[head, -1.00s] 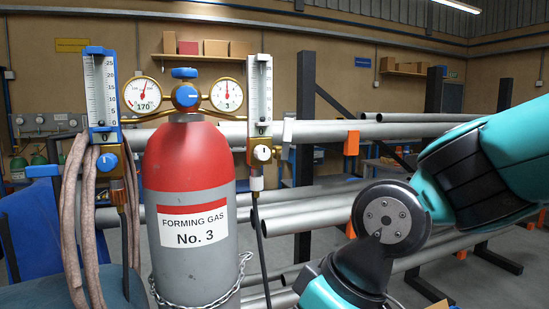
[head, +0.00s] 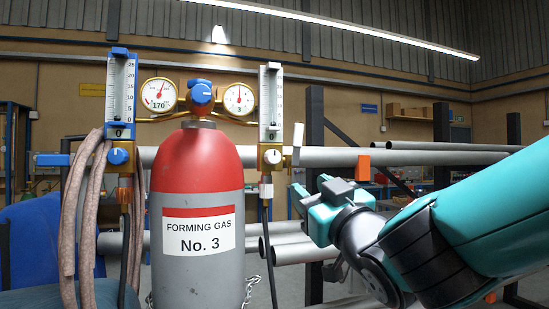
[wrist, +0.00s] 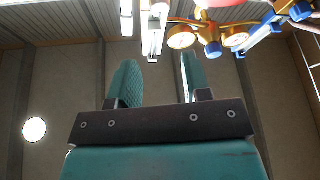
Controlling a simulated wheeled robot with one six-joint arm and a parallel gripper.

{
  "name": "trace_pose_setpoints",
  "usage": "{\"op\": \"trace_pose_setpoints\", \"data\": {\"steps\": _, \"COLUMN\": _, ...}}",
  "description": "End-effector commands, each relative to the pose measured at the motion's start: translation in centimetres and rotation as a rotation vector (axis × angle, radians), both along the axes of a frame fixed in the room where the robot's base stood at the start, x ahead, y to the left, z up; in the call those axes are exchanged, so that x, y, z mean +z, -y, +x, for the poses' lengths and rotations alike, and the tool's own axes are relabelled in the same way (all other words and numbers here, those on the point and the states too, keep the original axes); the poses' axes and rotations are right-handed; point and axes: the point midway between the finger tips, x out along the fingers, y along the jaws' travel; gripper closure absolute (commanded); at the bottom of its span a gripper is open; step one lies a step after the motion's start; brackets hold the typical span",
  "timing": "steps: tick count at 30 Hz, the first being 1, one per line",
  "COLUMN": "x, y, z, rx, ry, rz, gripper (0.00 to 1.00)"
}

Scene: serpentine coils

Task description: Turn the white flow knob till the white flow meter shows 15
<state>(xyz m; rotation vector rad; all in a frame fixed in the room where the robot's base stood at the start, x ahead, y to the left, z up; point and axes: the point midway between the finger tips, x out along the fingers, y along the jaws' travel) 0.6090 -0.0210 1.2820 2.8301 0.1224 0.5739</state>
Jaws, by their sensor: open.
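The white flow meter (head: 271,98) is an upright scaled tube right of the red-topped cylinder. Its small readout below the scale looks like 0. The white flow knob (head: 272,157) sits on a brass block under it, its dark mark near the top. My gripper (head: 316,190) is to the right of and lower than the knob, apart from it. In the wrist view my gripper (wrist: 158,75) points upward with its fingers apart and nothing between them. A white meter-like column (wrist: 153,38) shows beyond the fingers, partly cut off at the top.
The blue flow meter (head: 121,88) with its blue knob (head: 118,156) and hanging hoses (head: 75,215) is on the left. Two round gauges (head: 158,95) and a blue regulator knob (head: 201,92) stand between the meters. The gas cylinder (head: 196,260) is below. Pipes (head: 420,157) lie behind.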

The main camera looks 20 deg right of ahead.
Motion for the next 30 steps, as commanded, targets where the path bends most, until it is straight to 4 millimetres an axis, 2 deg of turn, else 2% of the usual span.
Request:
{"op": "trace_pose_setpoints", "data": {"steps": 1, "x": 1.0, "y": 0.0, "z": 1.1, "rx": -0.004, "ry": -0.004, "rz": -0.002, "gripper": 0.56}}
{"op": "trace_pose_setpoints", "data": {"steps": 6, "x": 2.6, "y": -0.6, "z": 4.6, "rx": -0.003, "ry": -0.005, "rz": -0.001, "gripper": 0.56}}
{"op": "trace_pose_setpoints", "data": {"steps": 12, "x": 4.3, "y": -1.1, "z": 8.8, "rx": -0.002, "ry": -0.005, "rz": 0.0, "gripper": 0.56}}
{"op": "trace_pose_setpoints", "data": {"steps": 18, "x": 5.4, "y": -1.6, "z": 12.2, "rx": 0.0, "ry": -0.004, "rz": 0.002, "gripper": 0.56}}
{"op": "trace_pose_setpoints", "data": {"steps": 24, "x": 5.8, "y": -1.9, "z": 13.9, "rx": 0.0, "ry": -0.003, "rz": 0.002, "gripper": 0.56}}
{"op": "trace_pose_setpoints", "data": {"steps": 30, "x": 5.7, "y": -2.0, "z": 14.2, "rx": 0.0, "ry": -0.003, "rz": 0.001, "gripper": 0.56}}
